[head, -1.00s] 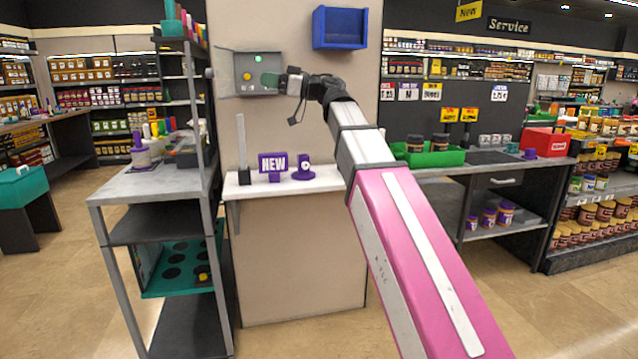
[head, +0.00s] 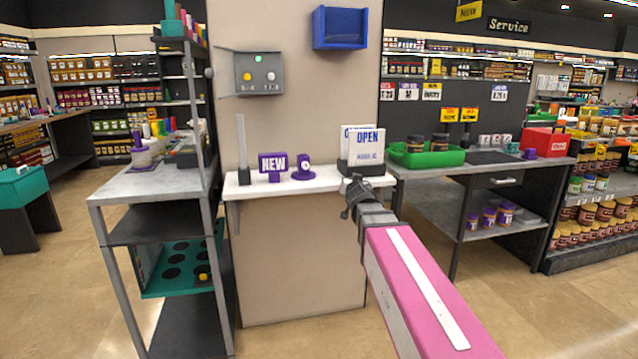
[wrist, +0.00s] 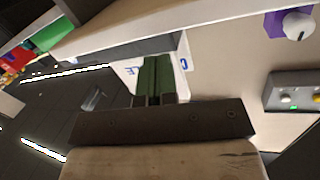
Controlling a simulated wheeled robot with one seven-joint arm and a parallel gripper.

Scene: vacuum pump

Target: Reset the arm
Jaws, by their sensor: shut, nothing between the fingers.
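My gripper (wrist: 155,80) shows in the wrist view as two green fingers closed together, with nothing between them. The grey control box (head: 258,73) is on the beige panel, with a lit green light, a yellow button and a white button. Its cover stands open to the left. The box also shows at the right of the wrist view (wrist: 297,92). My gripper is well apart from it.
The white counter (head: 325,183) holds a purple NEW sign (head: 273,163), a purple dial (head: 304,168) and an OPEN sign (head: 366,146) close behind my wrist. A blue bin (head: 340,28) hangs above. A grey shelf (head: 150,188) stands left. A green tray (head: 428,157) is at right.

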